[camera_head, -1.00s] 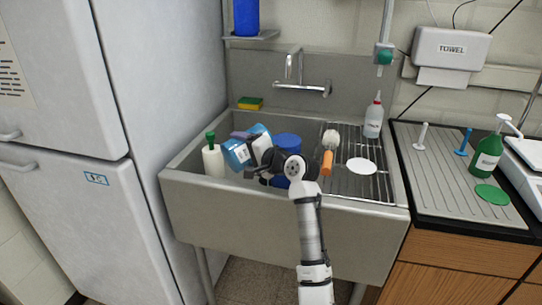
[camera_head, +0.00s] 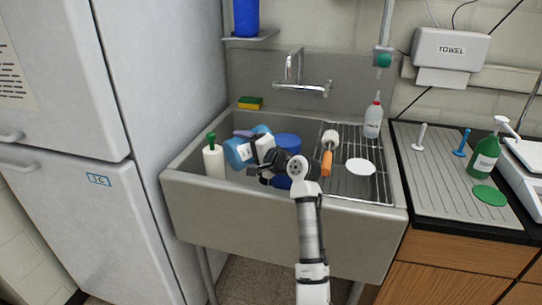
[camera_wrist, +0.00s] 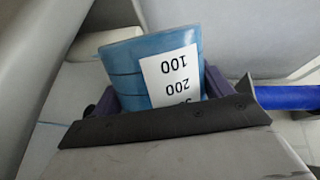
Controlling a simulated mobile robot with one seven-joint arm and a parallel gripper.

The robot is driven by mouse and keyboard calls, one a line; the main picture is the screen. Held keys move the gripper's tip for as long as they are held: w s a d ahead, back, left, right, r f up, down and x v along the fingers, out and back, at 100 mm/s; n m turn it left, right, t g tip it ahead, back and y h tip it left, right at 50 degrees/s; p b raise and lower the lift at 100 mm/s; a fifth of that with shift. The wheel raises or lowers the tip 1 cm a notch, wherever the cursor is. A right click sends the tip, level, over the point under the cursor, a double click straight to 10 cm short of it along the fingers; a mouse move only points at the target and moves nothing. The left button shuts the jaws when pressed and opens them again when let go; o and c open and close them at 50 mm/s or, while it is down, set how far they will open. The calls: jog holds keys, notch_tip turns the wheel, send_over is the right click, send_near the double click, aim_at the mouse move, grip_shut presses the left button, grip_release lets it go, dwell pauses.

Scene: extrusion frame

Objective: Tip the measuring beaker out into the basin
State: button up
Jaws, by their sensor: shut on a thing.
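The measuring beaker (camera_head: 236,154) is blue with a white label, held tilted over the left part of the sink basin (camera_head: 190,188). In the wrist view the beaker (camera_wrist: 125,72) sits between the dark fingers of my gripper (camera_wrist: 160,90), its label numbers 100 and 200 upside down. In the head view my gripper (camera_head: 252,146) is shut on it and hides part of it. I cannot see into the beaker or tell whether anything flows from it.
A white bottle with a green top (camera_head: 214,160) stands close left of the beaker. A blue container (camera_head: 288,141) is to the right behind my wrist. A brush (camera_head: 328,152) and a white disc (camera_head: 361,167) lie on the rack. A sponge (camera_head: 250,103) is on the back ledge.

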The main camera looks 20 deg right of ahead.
jog(key=shift+d+r+m+p, duration=0.25)
jog(key=shift+r+m+p, duration=0.25)
jog(key=shift+p, duration=0.55)
jog(key=shift+f, duration=0.1)
